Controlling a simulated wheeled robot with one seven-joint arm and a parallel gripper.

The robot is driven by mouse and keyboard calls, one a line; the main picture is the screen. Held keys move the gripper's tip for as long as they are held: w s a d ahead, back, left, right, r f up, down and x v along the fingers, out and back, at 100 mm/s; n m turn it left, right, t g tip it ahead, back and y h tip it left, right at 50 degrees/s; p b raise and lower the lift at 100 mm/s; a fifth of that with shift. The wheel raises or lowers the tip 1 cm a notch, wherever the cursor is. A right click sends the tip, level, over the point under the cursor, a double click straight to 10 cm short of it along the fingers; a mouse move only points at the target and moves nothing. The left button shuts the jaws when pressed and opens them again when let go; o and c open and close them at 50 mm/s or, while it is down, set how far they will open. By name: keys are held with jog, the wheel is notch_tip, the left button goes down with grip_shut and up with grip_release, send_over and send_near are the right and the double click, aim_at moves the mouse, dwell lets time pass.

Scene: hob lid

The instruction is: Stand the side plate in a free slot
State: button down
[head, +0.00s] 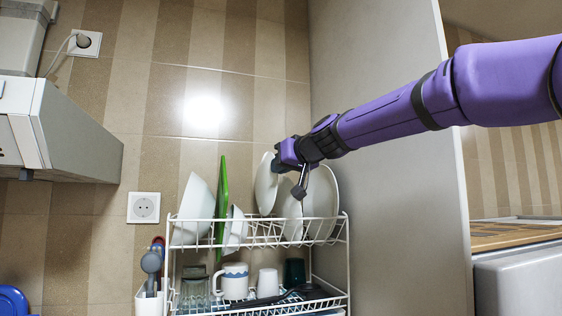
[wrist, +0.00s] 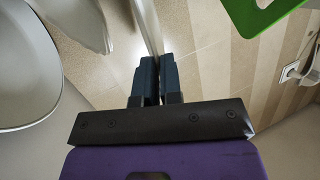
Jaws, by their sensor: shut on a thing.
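My gripper (head: 278,163) is over the upper tier of a white wire dish rack (head: 345,240). It is shut on the rim of a white side plate (head: 265,186), which hangs upright and slightly tilted, with its lower edge near the rack's wires. Whether it touches them I cannot tell. In the wrist view my gripper's fingers (wrist: 160,80) are closed together on the side plate, seen nearly edge-on (wrist: 150,25). To the right of the held plate, other white plates (head: 321,203) stand in the rack, partly hidden by my gripper.
Left in the upper tier stand a white bowl (head: 192,212), a green board (head: 222,198) and a smaller bowl (head: 236,230). The lower tier holds a mug (head: 235,281) and glasses (head: 194,290). A grey panel (head: 385,150) rises right of the rack.

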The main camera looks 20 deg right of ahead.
aim_at(274, 199)
jog(key=shift+f, duration=3.9)
jog(key=shift+f, duration=0.35)
jog(key=c, duration=1.2)
grip_release()
jog(key=shift+s, duration=0.1)
jog(key=v, duration=1.1)
jog(key=s+d+f+m+g+h, duration=0.1)
jog(key=s+f+g, duration=0.3)
jog(key=s+f, duration=0.8)
jog(key=s+d+f+m+g+h, duration=0.1)
jog(key=s+d+f+g+h, duration=0.2)
jog(key=s+f, duration=1)
jog(key=shift+s+f+m+g+h, duration=0.3)
jog(key=shift+s+g+h, duration=0.45)
jog(key=shift+g, duration=0.35)
jog(key=shift+w, duration=0.15)
